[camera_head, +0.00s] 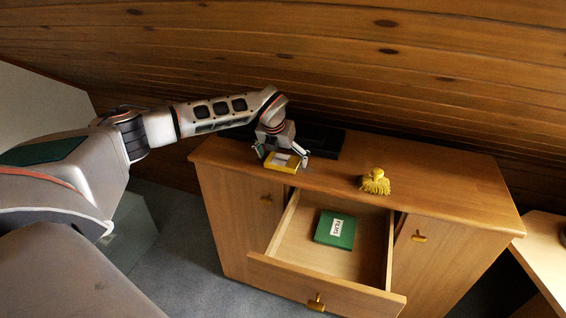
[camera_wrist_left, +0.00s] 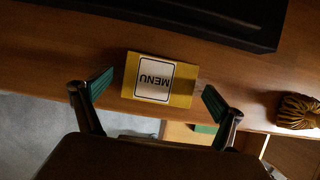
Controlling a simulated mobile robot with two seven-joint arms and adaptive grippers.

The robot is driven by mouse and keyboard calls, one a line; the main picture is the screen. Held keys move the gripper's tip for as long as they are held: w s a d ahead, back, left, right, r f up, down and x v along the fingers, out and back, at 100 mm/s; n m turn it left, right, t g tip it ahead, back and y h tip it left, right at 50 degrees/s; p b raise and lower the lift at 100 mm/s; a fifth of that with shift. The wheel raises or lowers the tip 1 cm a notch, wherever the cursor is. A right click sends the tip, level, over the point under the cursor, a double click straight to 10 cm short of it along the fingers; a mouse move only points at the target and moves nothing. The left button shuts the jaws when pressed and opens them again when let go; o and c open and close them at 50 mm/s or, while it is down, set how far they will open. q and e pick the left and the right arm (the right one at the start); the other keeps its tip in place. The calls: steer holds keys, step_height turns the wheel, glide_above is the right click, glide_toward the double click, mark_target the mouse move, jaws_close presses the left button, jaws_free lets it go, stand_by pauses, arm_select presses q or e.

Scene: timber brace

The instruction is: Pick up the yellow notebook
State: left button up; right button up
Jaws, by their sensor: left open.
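The yellow notebook (camera_head: 282,162) lies on top of the wooden cabinet, near its front edge. It has a white label reading MENU. In the left wrist view the notebook (camera_wrist_left: 186,90) lies ahead of the fingers and appears upside down. My left gripper (camera_head: 281,156) is over the notebook in the head view and partly covers it. In the left wrist view my left gripper (camera_wrist_left: 152,98) is open, with one finger on each side of the notebook. I see a gap between each finger and the notebook. My right gripper is not in view.
The cabinet top (camera_head: 430,180) also holds a yellow tassel-like object (camera_head: 375,182) and a flat black item (camera_head: 325,142) at the back. Below, an open drawer (camera_head: 290,240) holds a green book (camera_head: 335,229). A wood-plank wall (camera_head: 400,75) rises behind.

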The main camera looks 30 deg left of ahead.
arm_select(q)
steer(key=shift+c, duration=0.4)
steer(key=c, duration=1.1)
steer(key=shift+r, duration=0.1)
